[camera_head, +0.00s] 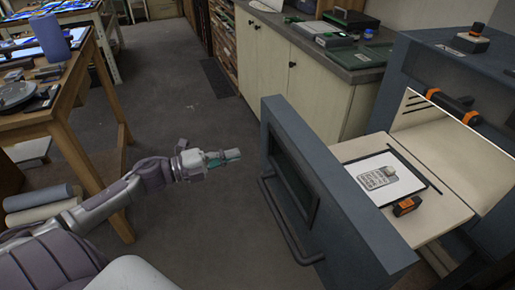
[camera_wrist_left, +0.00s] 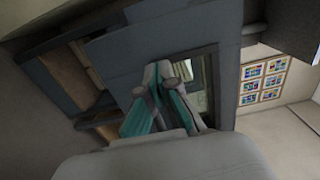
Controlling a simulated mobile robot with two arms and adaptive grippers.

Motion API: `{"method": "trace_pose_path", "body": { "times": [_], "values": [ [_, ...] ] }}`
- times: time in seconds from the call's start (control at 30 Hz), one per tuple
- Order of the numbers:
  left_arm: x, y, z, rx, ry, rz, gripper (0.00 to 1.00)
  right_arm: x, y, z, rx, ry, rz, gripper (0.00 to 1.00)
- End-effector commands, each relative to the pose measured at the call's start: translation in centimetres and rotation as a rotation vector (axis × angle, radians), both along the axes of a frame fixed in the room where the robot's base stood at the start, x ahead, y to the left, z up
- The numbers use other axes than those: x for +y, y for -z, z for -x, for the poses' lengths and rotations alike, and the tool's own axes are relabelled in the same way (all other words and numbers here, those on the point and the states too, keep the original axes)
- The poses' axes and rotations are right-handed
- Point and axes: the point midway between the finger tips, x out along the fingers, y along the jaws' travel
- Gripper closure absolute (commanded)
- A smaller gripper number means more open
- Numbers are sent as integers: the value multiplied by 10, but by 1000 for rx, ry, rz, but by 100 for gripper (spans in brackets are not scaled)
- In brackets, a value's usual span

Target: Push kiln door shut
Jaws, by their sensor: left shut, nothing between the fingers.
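The kiln (camera_head: 432,72) is a blue-grey box at the right in the head view. Its door (camera_head: 350,215) is a thick blue-grey panel with a dark window (camera_head: 293,180) and a bar handle (camera_head: 283,222); it stands open, apart from the kiln body. A pale shelf (camera_head: 447,204) with a white sheet lies behind the door. My left gripper (camera_head: 232,155) is shut and empty, in the air to the left of the door, with a gap between. In the left wrist view the shut fingers (camera_wrist_left: 160,72) point toward a blue-grey panel (camera_wrist_left: 135,52). My right gripper is not in view.
A wooden table (camera_head: 45,115) with tools stands at the left, with rolls (camera_head: 42,196) below it. A cabinet (camera_head: 315,80) with a grey counter stands behind the door. The floor (camera_head: 185,95) between table and cabinet is clear.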

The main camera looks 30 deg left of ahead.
Motion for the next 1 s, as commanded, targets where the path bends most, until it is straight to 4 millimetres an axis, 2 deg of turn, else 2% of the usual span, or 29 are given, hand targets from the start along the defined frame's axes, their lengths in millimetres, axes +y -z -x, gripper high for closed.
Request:
{"method": "trace_pose_path", "body": {
  "times": [0.2, 0.43, 0.6, 1.0],
  "values": [
    [-23, -3, -30, -4, 0, 1, 100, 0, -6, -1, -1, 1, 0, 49],
    [-40, -2, -52, -1, -2, 2, 100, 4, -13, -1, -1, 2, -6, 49],
    [-45, 0, -59, 0, -3, 1, 100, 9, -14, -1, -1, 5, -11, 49],
    [-46, 0, -60, 1, -2, 1, 100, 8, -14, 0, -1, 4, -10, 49]
  ]
}}
